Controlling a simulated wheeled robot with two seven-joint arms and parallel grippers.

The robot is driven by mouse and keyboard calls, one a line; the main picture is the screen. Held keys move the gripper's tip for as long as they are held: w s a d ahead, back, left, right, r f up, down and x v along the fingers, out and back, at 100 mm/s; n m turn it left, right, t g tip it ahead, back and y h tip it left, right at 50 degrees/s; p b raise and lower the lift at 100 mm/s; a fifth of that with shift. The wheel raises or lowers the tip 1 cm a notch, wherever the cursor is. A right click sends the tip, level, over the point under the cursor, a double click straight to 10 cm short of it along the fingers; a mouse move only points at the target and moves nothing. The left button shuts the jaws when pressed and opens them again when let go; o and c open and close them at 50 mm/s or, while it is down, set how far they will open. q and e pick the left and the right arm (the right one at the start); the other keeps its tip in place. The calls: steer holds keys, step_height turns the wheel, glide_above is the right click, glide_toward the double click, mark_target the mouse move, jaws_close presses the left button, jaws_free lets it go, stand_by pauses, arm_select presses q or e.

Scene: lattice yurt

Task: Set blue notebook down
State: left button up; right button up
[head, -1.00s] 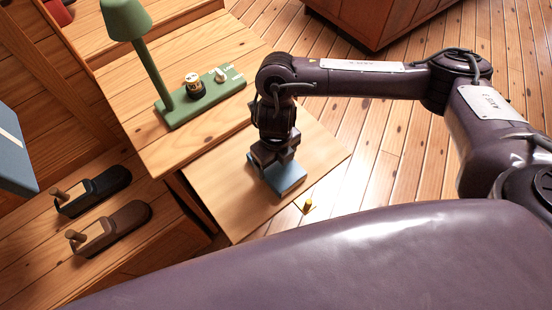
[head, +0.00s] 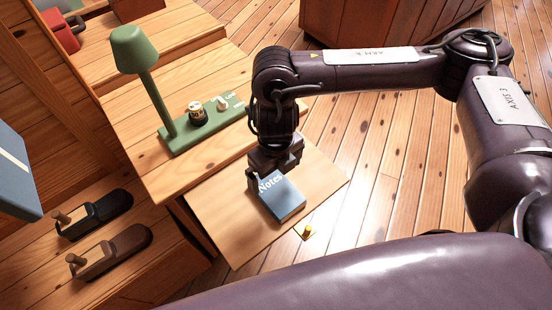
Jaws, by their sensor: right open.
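The blue notebook (head: 281,201), with "Notes" on its cover, lies flat on a low light-wood board (head: 228,222). My right gripper (head: 268,176) is open, just above the notebook's far edge and partly hiding it. I cannot tell whether the fingers touch the cover. My left gripper does not show.
A small yellow knob (head: 308,231) sits near the board's front corner. A blue panel (head: 15,180) is at the left edge.

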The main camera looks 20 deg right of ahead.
step_height(320, 180, up, 4)
steer(key=shift+f, duration=0.2)
stand_by(0.6)
